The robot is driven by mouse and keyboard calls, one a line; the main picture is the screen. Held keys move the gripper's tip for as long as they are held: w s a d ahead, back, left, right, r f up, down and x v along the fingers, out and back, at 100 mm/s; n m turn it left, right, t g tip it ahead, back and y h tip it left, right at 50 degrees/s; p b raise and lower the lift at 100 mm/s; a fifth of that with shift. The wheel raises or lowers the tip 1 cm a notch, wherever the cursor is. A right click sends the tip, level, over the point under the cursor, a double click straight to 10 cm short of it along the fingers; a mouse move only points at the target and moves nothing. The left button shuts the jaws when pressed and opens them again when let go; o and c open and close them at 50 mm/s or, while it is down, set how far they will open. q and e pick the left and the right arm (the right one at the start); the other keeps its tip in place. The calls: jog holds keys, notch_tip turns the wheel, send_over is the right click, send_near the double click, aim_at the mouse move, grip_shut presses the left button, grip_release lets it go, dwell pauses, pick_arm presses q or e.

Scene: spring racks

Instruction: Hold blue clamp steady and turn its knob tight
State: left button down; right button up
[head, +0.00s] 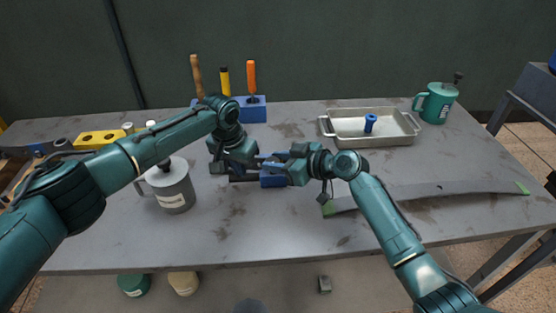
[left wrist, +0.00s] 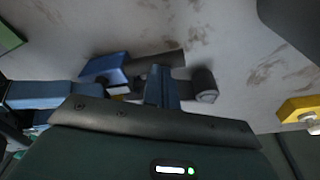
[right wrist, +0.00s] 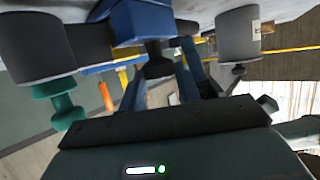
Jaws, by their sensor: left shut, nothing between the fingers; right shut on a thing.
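The blue clamp (head: 272,181) lies on the table under my two grippers, partly hidden by them in the head view. Its blue block also shows in the left wrist view (left wrist: 110,68), beside a dark bar. In the right wrist view the blue block (right wrist: 140,22) has a dark knob (right wrist: 158,62) below it, between the fingers. My right gripper (head: 277,160) is shut on what looks like this knob. My left gripper (head: 256,161) is shut and empty, close beside the clamp; whether it touches is hard to tell.
A grey mug (head: 173,190) stands left of the clamp, near my left arm. Behind are a blue tool rack (head: 252,112) and a metal tray (head: 372,139) with a blue part in it. A teal can (head: 437,104) and a long grey strip (head: 450,191) are on the right.

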jog(key=m+t+h, duration=0.1)
jog(key=m+h, duration=0.1)
jog(key=m+t, duration=0.1)
jog(key=shift+s+a+f+t+h, duration=0.15)
jog(key=shift+s+a+t+h, duration=0.15)
jog(key=shift+h, duration=0.1)
jog(key=shift+a+m+t+h, duration=0.1)
jog(key=shift+m+t+h, duration=0.6)
jog(key=shift+m+h, duration=0.5)
jog(key=shift+h, duration=0.3)
jog(key=o, duration=1)
jog(key=v, duration=1.2)
jog(key=shift+s, duration=0.1)
